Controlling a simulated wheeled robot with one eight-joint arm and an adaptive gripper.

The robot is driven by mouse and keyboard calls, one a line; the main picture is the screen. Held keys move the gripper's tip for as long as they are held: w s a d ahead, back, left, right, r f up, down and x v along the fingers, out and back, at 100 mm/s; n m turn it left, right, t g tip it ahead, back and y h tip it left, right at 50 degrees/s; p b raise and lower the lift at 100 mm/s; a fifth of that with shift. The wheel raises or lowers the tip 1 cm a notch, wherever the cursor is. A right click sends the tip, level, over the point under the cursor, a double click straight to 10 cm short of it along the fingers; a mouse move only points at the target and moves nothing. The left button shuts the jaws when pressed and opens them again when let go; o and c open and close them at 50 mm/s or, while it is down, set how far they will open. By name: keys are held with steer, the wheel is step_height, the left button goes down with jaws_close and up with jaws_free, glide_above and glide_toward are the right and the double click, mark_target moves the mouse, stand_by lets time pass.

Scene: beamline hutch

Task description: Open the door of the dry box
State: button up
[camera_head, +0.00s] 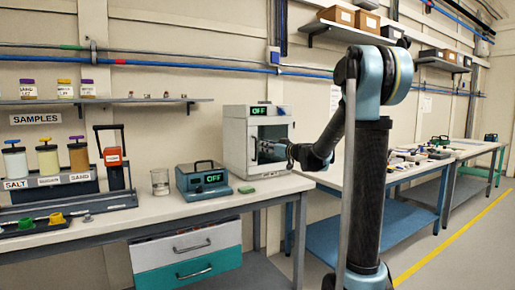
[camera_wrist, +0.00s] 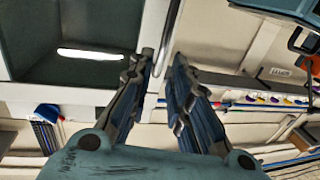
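The dry box (camera_head: 235,145) is a white cabinet with a green "OFF" display, standing at the right end of the near bench. Its door, with a dark window (camera_wrist: 75,30) and pale frame, looks closed. My gripper (camera_head: 277,151) is in front of the door in the head view, partly hiding it. In the wrist view my gripper (camera_wrist: 163,62) has its two fingers apart. A thin grey bar handle (camera_wrist: 168,30) runs between the fingertips, with a narrow gap seeming to show on each side. Contact with the handle cannot be made out.
A shelf (camera_head: 110,101) hangs above. A blue-shelved table (camera_head: 345,180) lies to the right.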

glide_above(256, 158)
steer(key=shift+w, duration=0.45)
steer(key=shift+c, duration=0.5)
